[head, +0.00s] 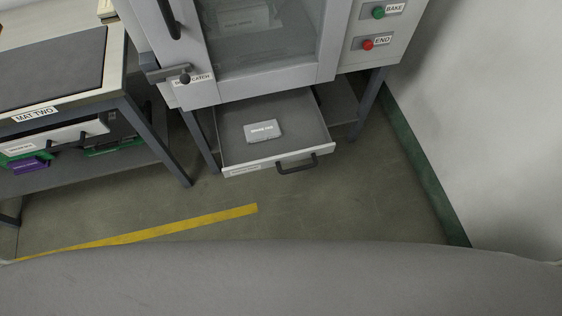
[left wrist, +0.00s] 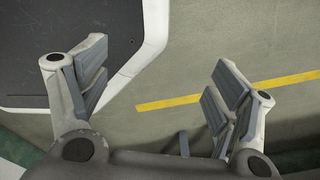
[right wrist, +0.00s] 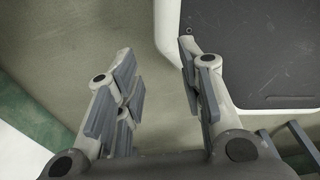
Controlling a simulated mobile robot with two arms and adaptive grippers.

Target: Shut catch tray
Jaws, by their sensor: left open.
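The catch tray (head: 230,147) is a shallow grey drawer under the oven, pulled out toward me in the head view. A dark handle (head: 297,168) is on its front edge. A small light grey labelled block (head: 262,131) lies flat inside it. My left gripper (left wrist: 160,85) shows only in the left wrist view, its fingers wide apart with nothing between them. My right gripper (right wrist: 160,85) shows only in the right wrist view, its fingers apart and empty over bare floor. Neither gripper is near the tray in the head view.
The oven (head: 270,75) stands above the tray, its door shut, with a catch (head: 185,78) and bake (head: 378,12) and end (head: 368,44) buttons. A bench (head: 60,90) stands at left, a wall (head: 480,110) at right. Floor before the tray is clear, with a yellow line (head: 190,227).

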